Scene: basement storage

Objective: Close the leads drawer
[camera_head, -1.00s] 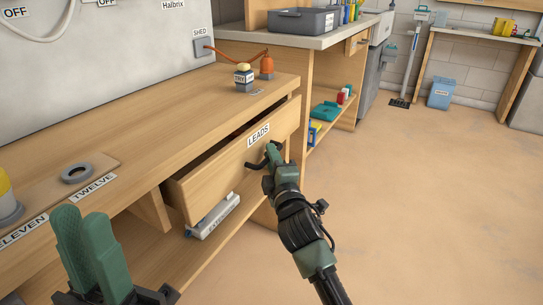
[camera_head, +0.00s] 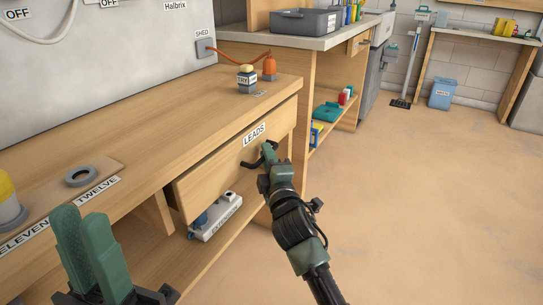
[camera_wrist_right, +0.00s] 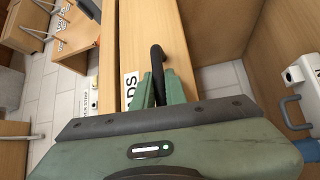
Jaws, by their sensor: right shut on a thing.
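The wooden drawer labelled LEADS (camera_head: 225,160) sits under the workbench top in the head view, its front close to the bench edge with no open gap showing above it. My right gripper (camera_head: 267,155) is shut on the drawer's dark handle (camera_head: 255,164). The right wrist view shows the black curved handle (camera_wrist_right: 157,68) between the green fingers (camera_wrist_right: 158,88), beside the drawer front (camera_wrist_right: 148,30). My left gripper (camera_head: 88,240) is at the lower left of the head view, its green fingers raised, slightly apart and empty, away from the drawer.
On the workbench (camera_head: 170,115) stand a small jar labelled TRY (camera_head: 246,79) and an orange object (camera_head: 269,67). A grey-white extension block (camera_head: 216,217) lies on the shelf below the drawer. Floor to the right (camera_head: 420,200) is clear.

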